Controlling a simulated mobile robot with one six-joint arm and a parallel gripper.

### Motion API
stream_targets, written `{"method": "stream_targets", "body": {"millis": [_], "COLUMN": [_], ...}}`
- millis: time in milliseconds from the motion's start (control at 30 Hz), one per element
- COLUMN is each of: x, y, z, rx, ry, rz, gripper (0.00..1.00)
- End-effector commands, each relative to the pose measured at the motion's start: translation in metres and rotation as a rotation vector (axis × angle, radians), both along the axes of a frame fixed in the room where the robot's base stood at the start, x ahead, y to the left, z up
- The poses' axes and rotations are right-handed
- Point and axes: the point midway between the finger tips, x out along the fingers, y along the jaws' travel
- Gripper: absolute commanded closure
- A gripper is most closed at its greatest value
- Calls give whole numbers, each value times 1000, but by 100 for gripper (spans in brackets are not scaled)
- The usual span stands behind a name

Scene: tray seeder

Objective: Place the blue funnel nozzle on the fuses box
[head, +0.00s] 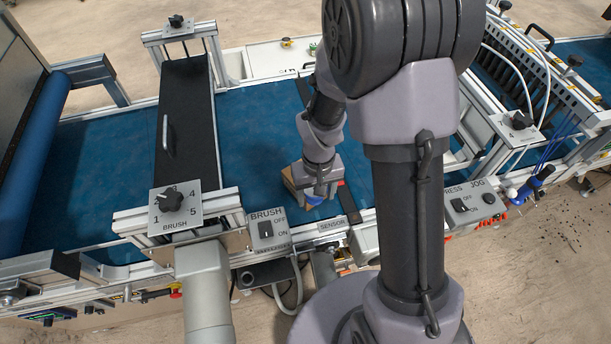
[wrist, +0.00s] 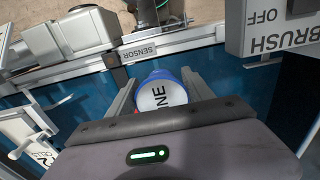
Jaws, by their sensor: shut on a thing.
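My gripper (head: 318,188) is low over the blue belt, near the SENSOR bar. In the wrist view its two fingers are shut on a round blue thing (wrist: 142,78) with a white face lettered "INE". The hold hides part of it, so I cannot tell whether it is the funnel nozzle. A blue funnel-like piece (head: 545,172) shows at the right side of the machine, near the JOG panel. I cannot make out a box marked as fuses. A white box-like housing (head: 268,62) stands behind the belt with small yellow and green items on it.
A brown box-like piece (head: 289,181) is beside my gripper. The BRUSH switch box (head: 268,230) and SENSOR bar (head: 333,224) stand at the belt's front edge. The black brush cover (head: 187,125) is to the left. The blue belt (head: 245,125) between them is mostly clear.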

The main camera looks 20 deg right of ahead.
Motion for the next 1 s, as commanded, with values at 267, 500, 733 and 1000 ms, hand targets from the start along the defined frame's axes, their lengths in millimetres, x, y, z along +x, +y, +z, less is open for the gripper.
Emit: {"method": "stream_targets", "body": {"millis": [267,500,733,1000], "x": [-56,-4,56,98], "y": [-2,-2,-3,-3], "z": [2,-4,-10,-14], "rx": [0,0,1,1], "ry": [-1,-2,-1,1], "rz": [-6,-6,-6,-6], "gripper": [79,79,79,79]}}
